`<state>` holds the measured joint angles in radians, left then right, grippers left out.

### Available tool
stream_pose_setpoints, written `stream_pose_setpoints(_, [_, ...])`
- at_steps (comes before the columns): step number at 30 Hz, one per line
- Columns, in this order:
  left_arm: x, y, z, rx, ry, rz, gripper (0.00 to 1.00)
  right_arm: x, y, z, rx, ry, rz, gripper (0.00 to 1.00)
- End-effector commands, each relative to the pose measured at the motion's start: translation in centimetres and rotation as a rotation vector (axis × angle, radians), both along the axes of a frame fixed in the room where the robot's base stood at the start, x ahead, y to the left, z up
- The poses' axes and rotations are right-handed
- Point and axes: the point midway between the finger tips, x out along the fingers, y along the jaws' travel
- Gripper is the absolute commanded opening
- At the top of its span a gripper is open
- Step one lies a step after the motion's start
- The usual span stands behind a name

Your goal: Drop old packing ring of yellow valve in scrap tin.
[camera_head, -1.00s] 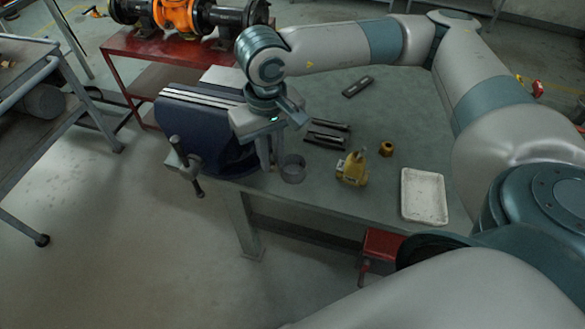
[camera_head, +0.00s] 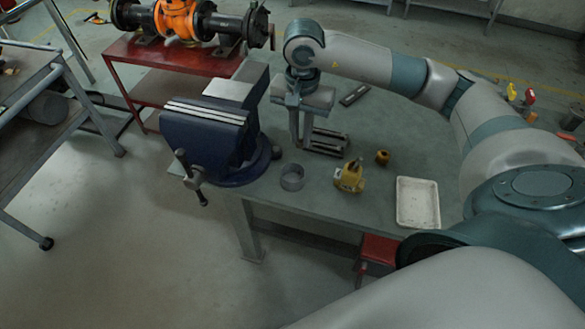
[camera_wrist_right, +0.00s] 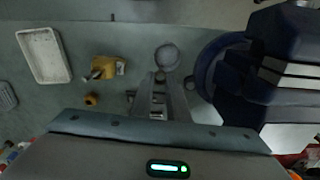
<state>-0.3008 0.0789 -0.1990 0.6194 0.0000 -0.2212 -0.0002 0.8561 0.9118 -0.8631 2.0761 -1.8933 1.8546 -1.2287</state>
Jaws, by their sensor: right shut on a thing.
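The yellow valve (camera_head: 349,177) stands on the green bench; it also shows in the wrist view (camera_wrist_right: 108,68). The grey round scrap tin (camera_head: 292,178) is to its left and also shows in the wrist view (camera_wrist_right: 167,55). My right gripper (camera_head: 301,146) points down above the bench, behind the tin in the head view and beside two dark bars. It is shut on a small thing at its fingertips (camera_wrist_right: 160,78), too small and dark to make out. The packing ring cannot be told apart in any view. My left gripper is not in view.
A blue vise (camera_head: 207,135) stands left of the tin. A brass nut (camera_head: 382,157), a white tray (camera_head: 418,224) and dark bars (camera_head: 328,137) lie on the bench. A dark block (camera_head: 354,95) lies farther back. The bench between valve and tray is clear.

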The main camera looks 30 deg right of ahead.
Motion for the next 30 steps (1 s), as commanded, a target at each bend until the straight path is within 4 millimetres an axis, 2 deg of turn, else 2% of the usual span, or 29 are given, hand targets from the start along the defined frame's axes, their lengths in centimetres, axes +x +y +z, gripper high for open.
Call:
stream_pose_setpoints(11, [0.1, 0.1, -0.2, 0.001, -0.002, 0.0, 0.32, 0.0, 0.1, -0.5, 0.001, 0.001, 0.004, 0.02])
stream_pose_setpoints(30, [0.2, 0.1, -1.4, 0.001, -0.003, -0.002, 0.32, 0.0, 0.1, -5.7, 0.0, 0.001, 0.005, 0.02])
